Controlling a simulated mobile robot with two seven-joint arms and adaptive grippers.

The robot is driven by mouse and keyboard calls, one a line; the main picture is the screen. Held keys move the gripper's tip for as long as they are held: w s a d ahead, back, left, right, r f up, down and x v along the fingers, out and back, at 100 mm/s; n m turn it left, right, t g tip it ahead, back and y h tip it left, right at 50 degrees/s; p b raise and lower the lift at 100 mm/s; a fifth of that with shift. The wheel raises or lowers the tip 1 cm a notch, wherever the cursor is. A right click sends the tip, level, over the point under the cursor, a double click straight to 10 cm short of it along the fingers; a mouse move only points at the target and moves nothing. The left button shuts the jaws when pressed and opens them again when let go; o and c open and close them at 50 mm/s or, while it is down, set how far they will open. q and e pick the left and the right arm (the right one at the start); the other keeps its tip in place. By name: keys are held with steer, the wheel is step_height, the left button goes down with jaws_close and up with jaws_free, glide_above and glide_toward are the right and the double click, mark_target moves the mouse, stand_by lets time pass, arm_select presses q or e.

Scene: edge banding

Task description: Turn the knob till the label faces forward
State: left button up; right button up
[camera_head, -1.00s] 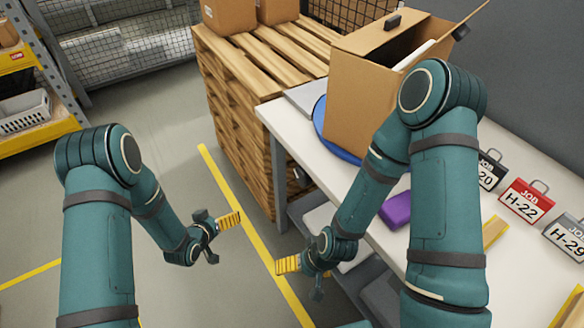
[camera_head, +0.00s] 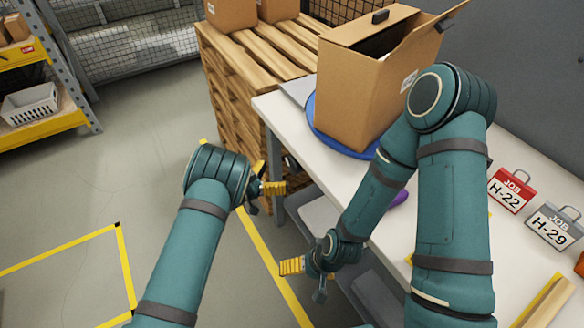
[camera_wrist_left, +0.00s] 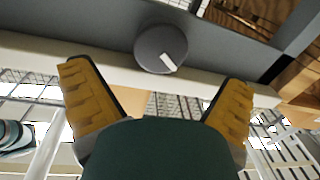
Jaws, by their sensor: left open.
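The knob (camera_wrist_left: 161,49) is round and dark grey with a white mark, on the grey bar under the tabletop edge in the left wrist view. In the head view a small dark shape at the table's near left corner may be it. My left gripper (camera_head: 272,188) is open; its yellow fingers (camera_wrist_left: 156,72) stand to either side of the knob's position in the wrist view, apart from it. The cardboard box (camera_head: 350,100) stands on the blue turntable (camera_head: 325,138). Its white label (camera_head: 408,82) is on its right-hand face. My right gripper (camera_head: 292,266) hangs low beside the table.
The white table (camera_head: 300,160) carries a red H-22 sign (camera_head: 511,190), a grey H-29 sign (camera_head: 556,228) and a purple item (camera_head: 398,198). A wooden pallet stack (camera_head: 235,105) stands behind its left end. Floor at the left is open.

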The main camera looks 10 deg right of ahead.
mark_target(291, 167)
arm_select(q)
steer(key=b+x, duration=0.1)
steer(key=x, duration=0.5)
steer(key=shift+w+d, duration=0.1)
steer(key=shift+d, duration=0.05)
steer(key=c, duration=1.2)
